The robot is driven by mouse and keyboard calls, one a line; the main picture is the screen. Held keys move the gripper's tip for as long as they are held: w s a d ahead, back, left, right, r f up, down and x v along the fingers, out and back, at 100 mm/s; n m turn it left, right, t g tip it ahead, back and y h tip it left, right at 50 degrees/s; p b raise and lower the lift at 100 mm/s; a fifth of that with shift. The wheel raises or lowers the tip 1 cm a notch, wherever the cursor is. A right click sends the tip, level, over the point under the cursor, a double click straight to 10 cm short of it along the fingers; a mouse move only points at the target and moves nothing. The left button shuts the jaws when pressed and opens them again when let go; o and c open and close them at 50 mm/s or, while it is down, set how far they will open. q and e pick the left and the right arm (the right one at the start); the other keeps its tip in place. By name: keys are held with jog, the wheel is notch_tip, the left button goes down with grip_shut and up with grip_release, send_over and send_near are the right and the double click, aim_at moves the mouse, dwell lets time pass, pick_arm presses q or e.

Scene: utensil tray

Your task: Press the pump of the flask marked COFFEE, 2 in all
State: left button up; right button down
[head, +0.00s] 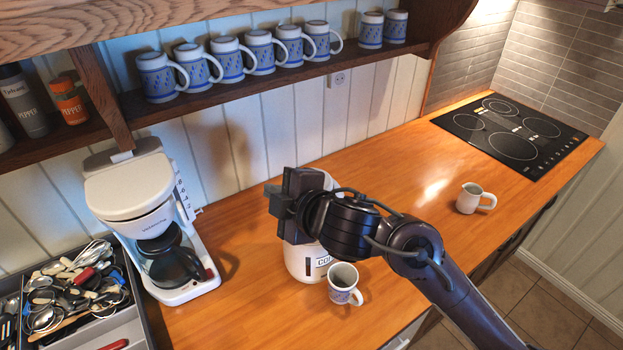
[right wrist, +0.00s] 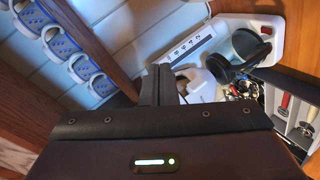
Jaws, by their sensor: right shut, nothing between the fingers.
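The white flask (head: 298,262) stands on the wooden counter, mostly hidden behind my right gripper and wrist. Only the start of its label, "CO", shows, and its pump top is hidden. My right gripper (head: 282,205) is over the flask's upper part in the head view. Its fingers are shut with nothing between them, and they also show together in the right wrist view (right wrist: 158,86). I cannot tell whether they touch the pump. My left gripper is not in view.
A patterned mug (head: 344,284) stands close in front of the flask. A white coffee maker (head: 130,190) and a utensil tray (head: 125,333) are at the left. A white jug (head: 470,198) and a black cooktop (head: 512,128) are at the right. A shelf (head: 230,92) with several mugs hangs above.

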jog(key=w+a+r+n+g+y, duration=0.1)
jog(key=w+a+r+n+g, duration=0.2)
jog(key=n, duration=0.7)
jog(key=w+d+r+n+h, duration=0.2)
jog(key=d, duration=0.3)
jog(key=w+d+r+n+h, duration=0.1)
jog(key=w+d+r+n, duration=0.1)
jog(key=d, duration=0.3)
jog(key=shift+w+r+h, duration=0.25)
jog(key=shift+r+h, duration=0.15)
jog(key=shift+r, duration=0.4)
jog(key=shift+f, duration=0.15)
notch_tip(320, 180, down, 9)
jog(key=b, duration=0.6)
jog(key=shift+r, duration=0.2)
dwell(0.8)
jog(key=shift+f+b, duration=0.4)
